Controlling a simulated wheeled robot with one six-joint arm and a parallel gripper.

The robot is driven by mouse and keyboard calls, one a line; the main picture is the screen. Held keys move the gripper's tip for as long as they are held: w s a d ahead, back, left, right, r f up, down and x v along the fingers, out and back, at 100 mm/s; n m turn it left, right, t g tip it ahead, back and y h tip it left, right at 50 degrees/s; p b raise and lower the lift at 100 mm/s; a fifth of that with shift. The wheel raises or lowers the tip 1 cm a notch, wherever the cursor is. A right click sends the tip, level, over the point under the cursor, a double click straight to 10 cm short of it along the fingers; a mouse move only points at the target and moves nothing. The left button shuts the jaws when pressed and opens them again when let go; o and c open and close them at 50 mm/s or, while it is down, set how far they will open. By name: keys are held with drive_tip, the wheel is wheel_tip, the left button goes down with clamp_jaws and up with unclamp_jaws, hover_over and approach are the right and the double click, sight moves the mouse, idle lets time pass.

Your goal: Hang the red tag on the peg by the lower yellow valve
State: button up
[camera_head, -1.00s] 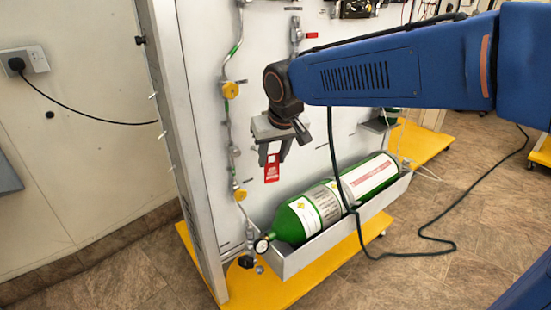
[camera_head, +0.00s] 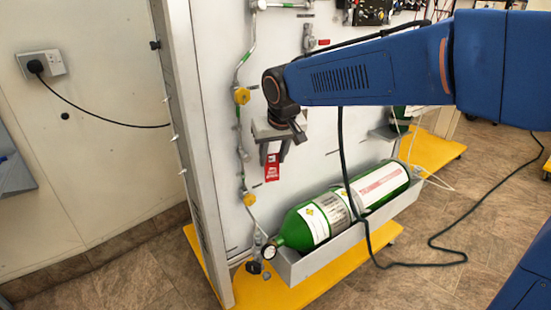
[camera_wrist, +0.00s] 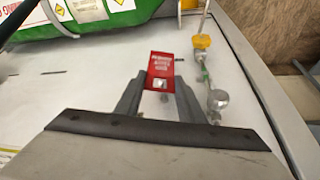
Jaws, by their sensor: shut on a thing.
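The red tag (camera_head: 272,169) hangs from my gripper (camera_head: 274,152), which is shut on its upper end. The tag also shows in the wrist view (camera_wrist: 160,68), between and beyond the fingertips (camera_wrist: 158,90). The lower yellow valve (camera_head: 249,199) is on the pipe, below and left of the tag in the head view. A yellow valve (camera_wrist: 201,41) shows right of the tag in the wrist view. A small dark peg (camera_wrist: 179,59) seems to stick out between that valve and the tag. I cannot tell the tag's distance from the board.
The upper yellow valve (camera_head: 242,96) is higher on the same pipe. A green cylinder (camera_head: 330,213) lies in a grey trough (camera_head: 350,231) below my gripper. A grey frame post (camera_head: 196,150) stands left of the pipe. Another red tag (camera_head: 324,42) is near the top.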

drive_tip(key=shift+w+a, duration=0.25)
drive_tip(key=shift+w, duration=0.1)
drive_tip(key=shift+w+a+f, duration=0.35)
drive_tip(key=shift+w+f, duration=0.15)
drive_tip(key=shift+w, duration=0.05)
idle(0.3)
drive_tip(key=o, duration=1.1)
drive_tip(key=shift+r, duration=0.15)
